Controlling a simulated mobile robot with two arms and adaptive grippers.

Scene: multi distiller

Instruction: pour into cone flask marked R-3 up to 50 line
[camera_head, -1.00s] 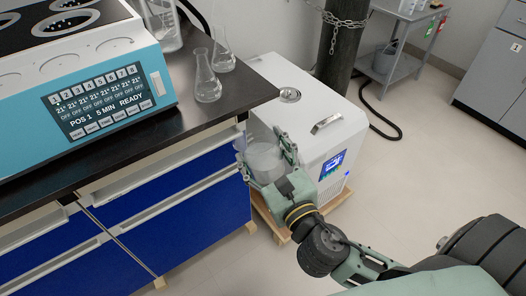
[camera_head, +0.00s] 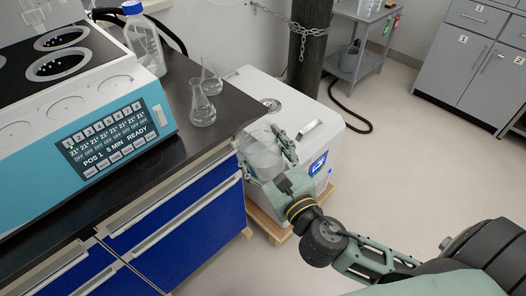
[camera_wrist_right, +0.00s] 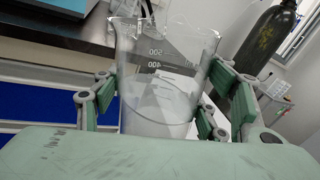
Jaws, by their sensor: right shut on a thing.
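My right gripper (camera_head: 270,160) is shut on a clear beaker (camera_head: 262,158), held upright or nearly so in front of the bench corner, beside the white box unit. In the right wrist view the beaker (camera_wrist_right: 160,85) stands between the fingers, with marks such as 500 and 400 and liquid in its lower part. Two clear conical flasks stand on the black bench top: a nearer flask (camera_head: 203,108) and a farther flask (camera_head: 211,78) behind it. No R-3 label is readable on either. My left gripper is not in view.
A teal heater unit (camera_head: 115,145) with a display fills the bench's left side. A blue-capped bottle (camera_head: 144,45) stands behind it. A chained dark cylinder (camera_head: 306,45) is behind.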

